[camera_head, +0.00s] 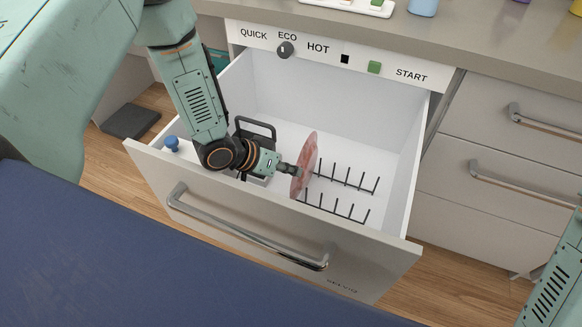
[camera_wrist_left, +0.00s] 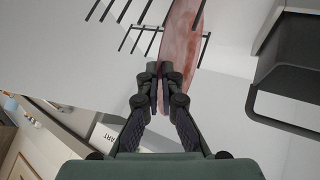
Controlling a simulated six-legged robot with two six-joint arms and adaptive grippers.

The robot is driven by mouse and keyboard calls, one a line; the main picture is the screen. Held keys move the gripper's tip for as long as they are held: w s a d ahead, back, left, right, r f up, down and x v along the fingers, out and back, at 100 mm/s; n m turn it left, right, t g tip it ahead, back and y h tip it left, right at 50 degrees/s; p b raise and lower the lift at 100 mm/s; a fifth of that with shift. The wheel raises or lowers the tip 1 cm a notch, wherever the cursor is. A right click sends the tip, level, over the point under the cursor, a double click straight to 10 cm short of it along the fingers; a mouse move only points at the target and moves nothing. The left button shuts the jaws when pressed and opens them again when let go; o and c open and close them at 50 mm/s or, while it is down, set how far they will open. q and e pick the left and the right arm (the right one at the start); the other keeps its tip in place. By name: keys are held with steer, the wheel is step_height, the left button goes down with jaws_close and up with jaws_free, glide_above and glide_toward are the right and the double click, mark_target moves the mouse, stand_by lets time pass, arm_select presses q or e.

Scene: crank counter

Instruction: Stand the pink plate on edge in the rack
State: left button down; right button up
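The pink plate (camera_head: 304,165) stands on edge inside the open drawer, at the left end of the rack's tines. My left gripper (camera_head: 289,170) reaches into the drawer and is shut on the plate's near-left side. In the left wrist view, the fingers (camera_wrist_left: 160,84) pinch the lower edge of the plate (camera_wrist_left: 182,40). The rack (camera_head: 345,180) is two rows of dark upright tines on the drawer floor. The plate overlaps the first tines; I cannot tell whether it rests between them. My right gripper is out of view; only part of my right arm shows at the lower right.
The white drawer (camera_head: 408,190) is pulled out, with a front handle (camera_head: 245,232). A dark bracket-like frame (camera_head: 256,127) and a blue knob (camera_head: 172,142) stand at its left. The panel above carries a dial (camera_head: 285,50) and a green button (camera_head: 374,67). The rack's right part is free.

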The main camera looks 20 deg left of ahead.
arm_select(q)
steer(key=shift+f, duration=0.35)
steer(key=c, duration=1.4)
jaws_free()
steer(key=shift+c, duration=0.2)
step_height(320, 180, up, 10)
